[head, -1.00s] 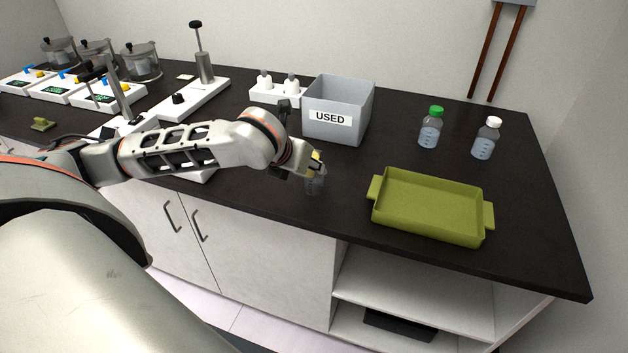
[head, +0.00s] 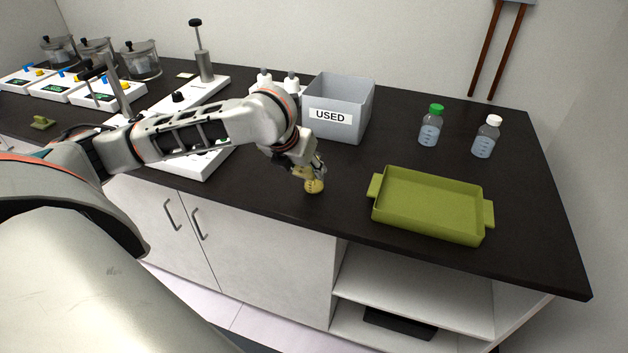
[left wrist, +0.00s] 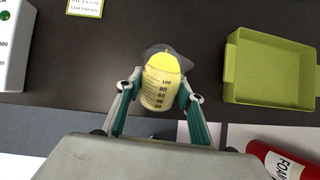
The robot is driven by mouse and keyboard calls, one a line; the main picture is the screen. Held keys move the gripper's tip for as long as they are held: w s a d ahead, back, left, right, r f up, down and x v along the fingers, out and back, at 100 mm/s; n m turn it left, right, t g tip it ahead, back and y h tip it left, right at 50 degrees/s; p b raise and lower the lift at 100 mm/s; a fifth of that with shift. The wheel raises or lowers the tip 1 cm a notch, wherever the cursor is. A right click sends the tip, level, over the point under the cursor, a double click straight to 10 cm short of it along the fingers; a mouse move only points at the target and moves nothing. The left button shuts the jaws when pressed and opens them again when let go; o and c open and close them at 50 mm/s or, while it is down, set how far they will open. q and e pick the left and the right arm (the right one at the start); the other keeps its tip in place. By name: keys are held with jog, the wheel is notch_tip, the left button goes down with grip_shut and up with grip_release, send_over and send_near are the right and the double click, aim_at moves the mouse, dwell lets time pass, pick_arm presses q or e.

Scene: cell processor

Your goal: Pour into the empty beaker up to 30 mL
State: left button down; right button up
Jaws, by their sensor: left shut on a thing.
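My left gripper (head: 308,171) is shut on a graduated beaker of yellow liquid near the front of the dark counter. In the left wrist view the beaker (left wrist: 159,90) sits between the fingers of the left gripper (left wrist: 160,98), its marks running from 20 to 100. Bright yellow liquid shows near its top, with a dark grey, see-through rim behind. In the head view yellow (head: 314,187) shows just below the fingertips. I cannot tell a separate empty beaker from the held one here. My right gripper is not in view.
A green tray (head: 428,208) stands to the right of the gripper. A grey bin marked USED (head: 356,95) is behind it. A green-capped bottle (head: 430,130) and a white-capped bottle (head: 485,140) stand at the back right. White devices fill the left. A red FOAM cylinder (left wrist: 272,158) shows low right.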

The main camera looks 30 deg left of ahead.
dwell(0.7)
pick_arm(q)
jog(key=shift+g, duration=0.4)
dwell(0.5)
dwell(0.5)
jog(key=shift+g, duration=0.6)
jog(key=shift+f, duration=0.1)
jog(key=shift+f+t+b, duration=0.15)
jog(key=shift+t+b, duration=0.55)
jog(key=shift+b, duration=0.1)
jog(key=shift+r+t+b, duration=0.2)
jog(key=shift+t+b, duration=0.3)
jog(key=shift+t, duration=0.2)
jog(key=shift+w+r, duration=0.1)
jog(key=shift+r, duration=0.05)
